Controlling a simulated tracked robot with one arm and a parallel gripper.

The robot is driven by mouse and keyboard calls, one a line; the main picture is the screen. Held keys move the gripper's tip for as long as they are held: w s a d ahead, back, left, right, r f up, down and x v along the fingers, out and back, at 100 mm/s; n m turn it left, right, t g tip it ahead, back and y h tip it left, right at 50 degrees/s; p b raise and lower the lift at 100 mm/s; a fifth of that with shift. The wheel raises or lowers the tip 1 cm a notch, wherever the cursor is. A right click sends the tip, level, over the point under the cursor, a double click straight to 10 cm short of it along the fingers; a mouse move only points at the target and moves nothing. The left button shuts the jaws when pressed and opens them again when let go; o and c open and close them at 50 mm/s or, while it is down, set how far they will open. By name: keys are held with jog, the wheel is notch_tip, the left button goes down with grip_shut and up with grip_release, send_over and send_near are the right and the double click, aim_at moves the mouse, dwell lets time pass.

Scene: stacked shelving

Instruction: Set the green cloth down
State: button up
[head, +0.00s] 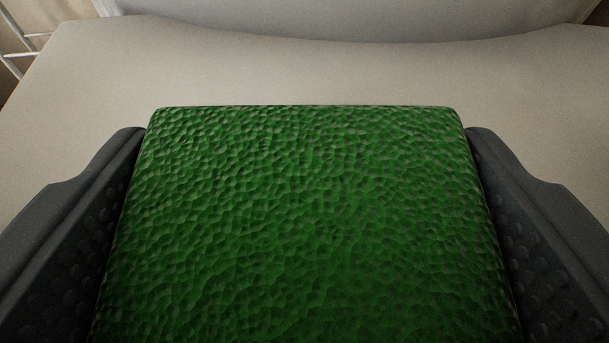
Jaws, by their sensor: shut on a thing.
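The green cloth (310,220) is a thick, block-like piece with a dimpled surface and rounded edges. It fills the lower middle of the head view. My gripper (308,170) is shut on it, with one dark grey finger against its left side and the other against its right side. The cloth's near end runs out of the bottom of the picture. Its underside is hidden, so I cannot tell whether it touches the surface below.
A pale beige shelf surface (309,75) lies beyond and around the cloth, bare where it shows. A light grey curved panel (340,18) stands at the back. White wire bars (20,50) show at the upper left, past the surface's edge.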

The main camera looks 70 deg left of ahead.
jog(key=o, duration=1)
jog(key=shift+f, duration=0.1)
jog(key=shift+d+r, duration=0.2)
jog(key=p+v, duration=0.3)
jog(key=v, duration=0.8)
jog(key=shift+s+d+p, duration=0.15)
jog(key=shift+d+p, duration=0.15)
